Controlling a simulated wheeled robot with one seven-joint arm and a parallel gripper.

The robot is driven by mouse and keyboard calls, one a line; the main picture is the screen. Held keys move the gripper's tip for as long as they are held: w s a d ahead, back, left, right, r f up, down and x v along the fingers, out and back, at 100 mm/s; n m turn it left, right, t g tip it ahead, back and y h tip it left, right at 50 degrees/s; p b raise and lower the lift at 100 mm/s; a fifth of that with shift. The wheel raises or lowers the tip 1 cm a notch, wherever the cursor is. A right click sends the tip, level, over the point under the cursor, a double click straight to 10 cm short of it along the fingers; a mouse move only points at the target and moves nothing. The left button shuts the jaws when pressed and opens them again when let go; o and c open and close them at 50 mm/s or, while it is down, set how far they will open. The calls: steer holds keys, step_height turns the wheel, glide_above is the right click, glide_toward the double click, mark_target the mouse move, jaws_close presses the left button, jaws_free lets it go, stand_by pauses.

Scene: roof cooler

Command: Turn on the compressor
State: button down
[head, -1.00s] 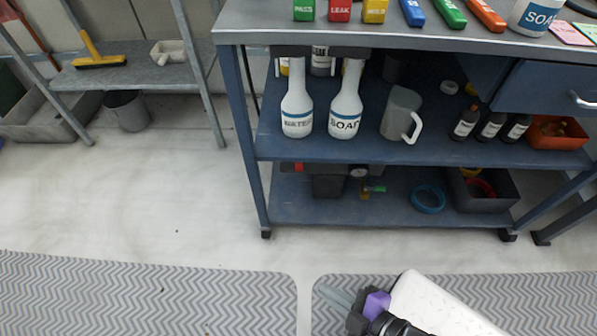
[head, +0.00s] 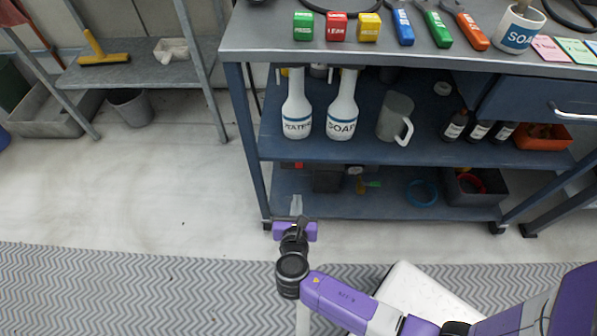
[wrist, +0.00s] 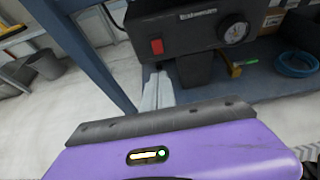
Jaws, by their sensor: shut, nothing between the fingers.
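The compressor (wrist: 190,28) is a dark box on the bottom shelf of the blue bench. In the wrist view a red rocker switch (wrist: 157,46) sits on its front at the left, and a round dial (wrist: 234,30) at the right. In the head view the compressor (head: 325,180) is dim under the shelf above. My gripper (wrist: 158,90) is shut and empty, its pale fingers pointing up just below the red switch, with a small apparent gap. In the head view my gripper (head: 296,205) is at the bottom shelf's front edge, near the left leg.
The bottom shelf (head: 350,208) also holds a brass fitting with a green handle (head: 366,182), a blue ring (head: 421,193) and a dark bin (head: 478,190). The bench's left leg (wrist: 85,50) stands close left of my fingers.

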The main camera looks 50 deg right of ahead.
steer(key=b, duration=0.6)
glide_toward(299, 164)
steer(key=w+d+f, duration=0.3)
steer(key=f, duration=0.1)
steer(key=shift+w+d+f, duration=0.15)
steer(key=shift+w+d, duration=0.15)
steer(key=shift+d, duration=0.45)
steer(key=shift+w+d, duration=0.1)
steer(key=shift+r+p, duration=0.85)
steer(key=shift+p, duration=0.15)
